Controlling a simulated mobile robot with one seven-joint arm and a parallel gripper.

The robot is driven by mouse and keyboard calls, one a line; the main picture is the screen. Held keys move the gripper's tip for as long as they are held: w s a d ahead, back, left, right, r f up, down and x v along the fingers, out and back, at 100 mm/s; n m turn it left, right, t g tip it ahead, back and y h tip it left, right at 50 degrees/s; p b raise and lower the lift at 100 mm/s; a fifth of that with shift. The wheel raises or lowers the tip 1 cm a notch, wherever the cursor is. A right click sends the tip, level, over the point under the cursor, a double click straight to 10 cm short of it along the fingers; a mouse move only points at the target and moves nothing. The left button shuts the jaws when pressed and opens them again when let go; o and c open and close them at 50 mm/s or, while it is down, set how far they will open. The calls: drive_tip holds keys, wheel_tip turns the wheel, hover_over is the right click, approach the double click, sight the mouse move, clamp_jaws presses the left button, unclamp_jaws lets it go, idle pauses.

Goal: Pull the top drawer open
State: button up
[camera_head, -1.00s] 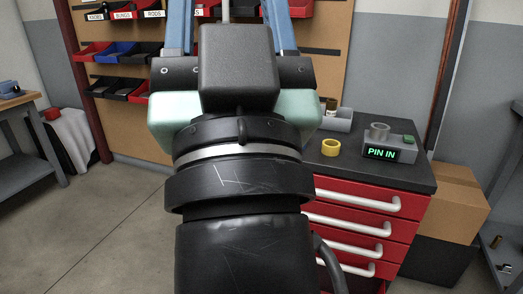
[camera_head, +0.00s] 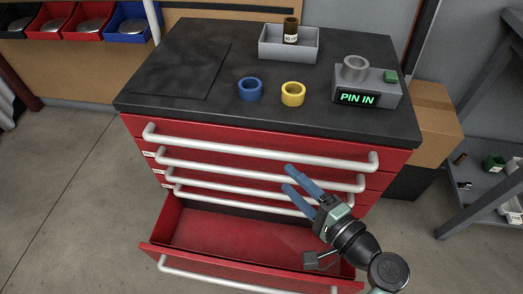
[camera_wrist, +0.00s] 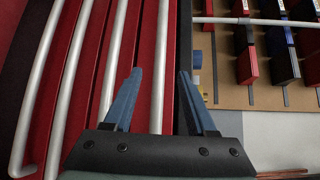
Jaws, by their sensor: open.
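The top drawer (camera_head: 270,138) of the red cabinet is shut, with a long pale bar handle (camera_head: 250,150) across its front. My gripper (camera_head: 288,178) is open and empty in front of the cabinet's right half. In the head view its two blue fingers point up and left, their tips just below the top handle and overlapping the second handle. In the wrist view (camera_wrist: 160,74) the rightmost bar, the top handle (camera_wrist: 161,50), runs between the two fingertips. I cannot tell how much depth separates the tips from the bar.
The bottom drawer (camera_head: 220,235) stands open and empty, jutting out below my gripper. The drawers between are shut. On the dark top stand a grey tray (camera_head: 270,52), a blue ring (camera_head: 250,90), a yellow ring (camera_head: 293,93) and a "PIN IN" box (camera_head: 385,85).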

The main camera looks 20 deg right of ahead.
sight(265, 157)
drive_tip(key=b+x, duration=0.2)
drive_tip(key=x, duration=0.9)
drive_tip(key=shift+w+b, duration=0.2)
drive_tip(key=shift+b, duration=0.1)
clamp_jaws()
idle(0.8)
